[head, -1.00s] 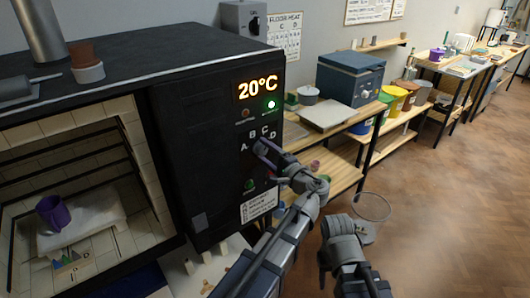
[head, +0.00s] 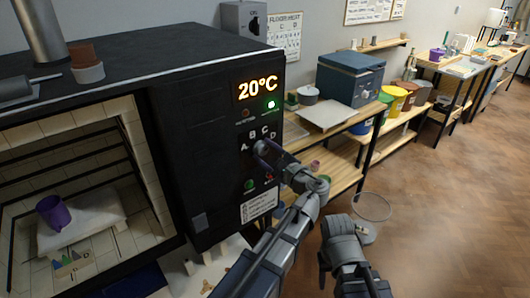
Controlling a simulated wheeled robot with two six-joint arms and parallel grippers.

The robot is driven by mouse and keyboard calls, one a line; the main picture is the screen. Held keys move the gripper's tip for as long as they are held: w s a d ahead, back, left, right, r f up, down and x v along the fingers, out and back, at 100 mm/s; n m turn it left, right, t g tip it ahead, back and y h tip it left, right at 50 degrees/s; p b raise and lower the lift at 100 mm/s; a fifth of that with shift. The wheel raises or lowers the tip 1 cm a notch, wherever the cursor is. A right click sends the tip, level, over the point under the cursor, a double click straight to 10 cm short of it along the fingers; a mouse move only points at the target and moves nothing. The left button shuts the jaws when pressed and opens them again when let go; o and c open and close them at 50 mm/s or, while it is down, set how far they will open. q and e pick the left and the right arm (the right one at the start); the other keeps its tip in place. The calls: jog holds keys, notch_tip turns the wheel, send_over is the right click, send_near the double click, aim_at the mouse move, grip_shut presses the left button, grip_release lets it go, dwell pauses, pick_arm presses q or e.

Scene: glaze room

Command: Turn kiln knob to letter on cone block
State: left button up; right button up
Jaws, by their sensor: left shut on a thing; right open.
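The kiln (head: 205,135) stands at left with its chamber open. Its control knob (head: 261,147) sits below the letters A, B, C and D on the front panel. My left gripper (head: 267,151) is shut on the knob and hides much of it, so I cannot tell which letter it points to. The cone block (head: 73,267) with several small coloured cones lies on the chamber floor; its letter looks like D but is small. My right gripper (head: 325,268) is low at the centre, away from the kiln; its fingers are hard to make out.
Wooden shelves (head: 335,165) with a blue box (head: 349,78) and buckets run along the wall. The floor at right is clear.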

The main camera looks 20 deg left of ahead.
pick_arm(q)
jog(key=shift+s+f, duration=0.1)
dwell(0.4)
jog(key=o, duration=1.2)
